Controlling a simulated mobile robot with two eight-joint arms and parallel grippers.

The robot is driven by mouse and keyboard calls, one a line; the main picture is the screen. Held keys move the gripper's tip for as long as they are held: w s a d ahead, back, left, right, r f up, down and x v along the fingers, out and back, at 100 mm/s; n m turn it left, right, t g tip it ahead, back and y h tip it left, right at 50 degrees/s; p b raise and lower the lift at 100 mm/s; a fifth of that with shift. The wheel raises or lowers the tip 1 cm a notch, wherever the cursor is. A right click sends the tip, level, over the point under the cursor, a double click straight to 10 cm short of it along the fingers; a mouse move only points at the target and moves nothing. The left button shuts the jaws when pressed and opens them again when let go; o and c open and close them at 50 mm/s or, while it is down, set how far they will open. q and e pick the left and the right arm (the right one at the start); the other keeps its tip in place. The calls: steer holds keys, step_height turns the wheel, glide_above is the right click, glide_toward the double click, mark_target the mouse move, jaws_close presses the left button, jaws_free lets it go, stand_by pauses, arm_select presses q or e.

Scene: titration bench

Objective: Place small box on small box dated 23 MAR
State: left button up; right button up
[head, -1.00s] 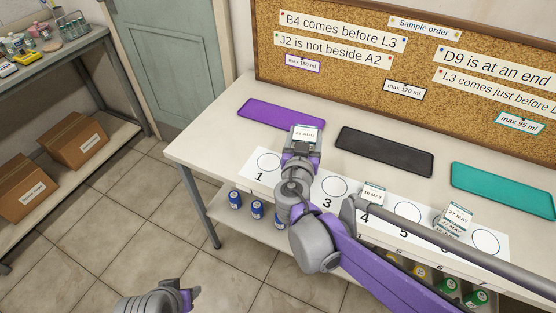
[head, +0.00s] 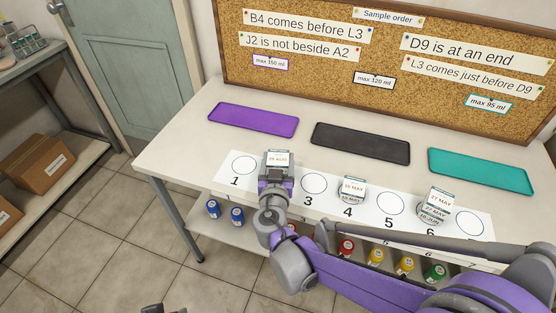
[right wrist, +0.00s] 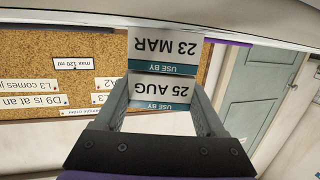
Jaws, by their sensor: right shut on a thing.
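A small white box labelled 25 AUG (right wrist: 160,91) is between the fingers of my right gripper (right wrist: 160,100), which is shut on it. A second small box, labelled 23 MAR (right wrist: 165,47), shows directly beneath it in the upside-down right wrist view; I cannot tell whether the two touch. In the head view, the held box (head: 279,159) is over the strip's second spot, between circles 1 and 3, and the lower box is hidden behind my right gripper (head: 278,170). Only a sliver of my left gripper (head: 153,309) shows at the bottom edge.
A white numbered strip (head: 277,207) lies on the bench. Purple (head: 253,119), black (head: 360,143) and teal (head: 480,172) trays lie behind, empty. A corkboard (head: 390,42) stands at the back.

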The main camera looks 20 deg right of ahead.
steer(key=shift+f, duration=0.2)
steer(key=o, duration=1.3)
steer(key=shift+o, duration=0.2)
steer(key=shift+r, duration=0.1)
steer(key=shift+s+r, duration=0.1)
steer(key=shift+r, duration=0.1)
steer(key=p+v, duration=0.2)
steer(key=v, duration=0.9)
steer(key=shift+s+a, duration=0.2)
steer(key=shift+s, duration=0.15)
